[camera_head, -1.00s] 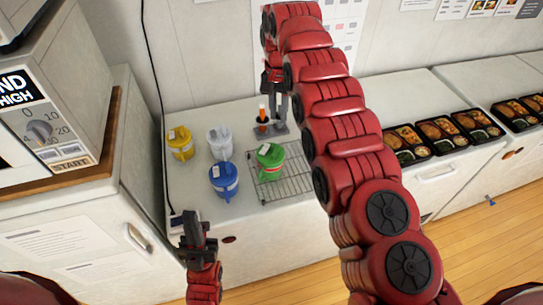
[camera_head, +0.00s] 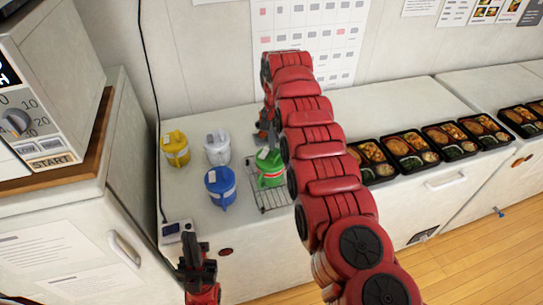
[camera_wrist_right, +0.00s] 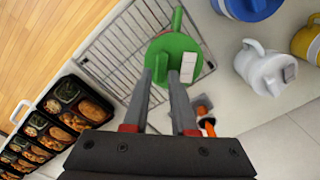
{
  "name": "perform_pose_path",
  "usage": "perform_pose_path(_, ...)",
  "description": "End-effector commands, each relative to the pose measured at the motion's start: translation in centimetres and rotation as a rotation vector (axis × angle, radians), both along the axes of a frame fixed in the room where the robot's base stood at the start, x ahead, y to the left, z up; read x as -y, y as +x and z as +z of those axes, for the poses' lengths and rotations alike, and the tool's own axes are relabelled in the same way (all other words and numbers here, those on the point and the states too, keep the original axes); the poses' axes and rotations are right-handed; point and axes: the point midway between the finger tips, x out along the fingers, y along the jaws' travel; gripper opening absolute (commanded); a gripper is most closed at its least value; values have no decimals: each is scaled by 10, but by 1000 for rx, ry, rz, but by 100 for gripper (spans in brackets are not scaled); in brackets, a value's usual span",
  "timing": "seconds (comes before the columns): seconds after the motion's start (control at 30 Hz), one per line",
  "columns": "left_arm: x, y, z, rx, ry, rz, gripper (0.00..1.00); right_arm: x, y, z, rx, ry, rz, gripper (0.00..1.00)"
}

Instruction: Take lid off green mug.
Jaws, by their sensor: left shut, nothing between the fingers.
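The green mug (camera_head: 272,181) stands on a wire rack, with its green lid (camera_head: 264,153) on top. In the right wrist view the round lid (camera_wrist_right: 173,50) and a white label patch on it show, and the mug body is mostly hidden. My right gripper (camera_head: 266,135) is at the lid from above. Its two fingers (camera_wrist_right: 172,68) stand apart with green lid surface visible between the tips. I cannot tell whether they touch it. My left gripper (camera_head: 191,240) is shut and empty, near the counter's front left edge, away from the mug.
Blue (camera_head: 220,187), white (camera_head: 217,150) and yellow (camera_head: 176,150) lidded mugs stand left of the wire rack (camera_head: 268,206). An orange-topped item (camera_wrist_right: 203,112) is close to my right fingers. Several bento trays (camera_head: 405,153) line the counter to the right. A microwave (camera_head: 60,90) stands left.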

Motion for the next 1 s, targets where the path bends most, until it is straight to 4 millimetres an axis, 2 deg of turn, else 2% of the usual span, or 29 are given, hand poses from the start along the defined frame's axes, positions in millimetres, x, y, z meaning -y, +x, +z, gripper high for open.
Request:
perform_pose_path(0.03, 0, 0, 16, 1, 0, 0, 0, 0, -2, -2, -8, -3, 0, 25)
perform_pose_path(0.07, 0, 0, 19, 1, 0, 0, 0, 0, -2, -8, -9, -2, 0, 25)
perform_pose_path(0.13, 0, 0, 21, 1, 0, 0, 0, -1, -1, -22, -6, -1, 0, 25)
perform_pose_path(0.23, 0, 0, 22, 0, 0, 0, 0, -1, -1, -31, -4, 1, 0, 25)
perform_pose_path(0.4, 0, 0, 20, 0, 0, 0, 0, -1, 0, -32, -1, 2, 0, 25)
perform_pose_path(0.57, 0, 0, 20, 0, 0, 0, 0, -1, 0, -32, -1, 2, 0, 0)
perform_pose_path(1.0, 0, 0, 19, 0, 0, 0, 0, -2, 0, -31, -1, 2, 0, 0)
